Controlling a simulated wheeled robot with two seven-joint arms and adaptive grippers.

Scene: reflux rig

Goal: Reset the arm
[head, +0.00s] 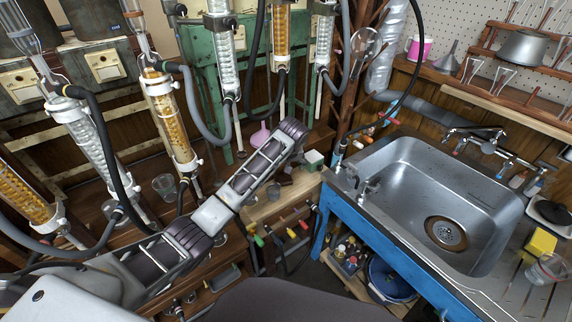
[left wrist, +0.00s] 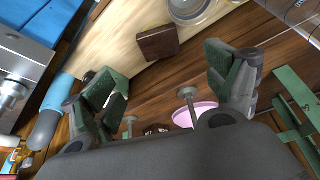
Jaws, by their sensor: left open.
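My left arm (head: 245,185) reaches from the lower left of the head view up to the middle, over the wooden bench. Its gripper is hidden behind the wrist there. In the left wrist view my left gripper (left wrist: 168,62) is open, its two green-padded fingers wide apart with nothing held. A small dark brown block (left wrist: 158,43) lies on a pale wooden board (left wrist: 115,40) beyond the fingertips, apart from them. My right gripper is in neither view.
Glass condensers (head: 170,115) with hoses stand at the left and back. A pink funnel (head: 260,137) is close behind my arm; it also shows in the left wrist view (left wrist: 195,113). A steel sink (head: 440,190) is at the right.

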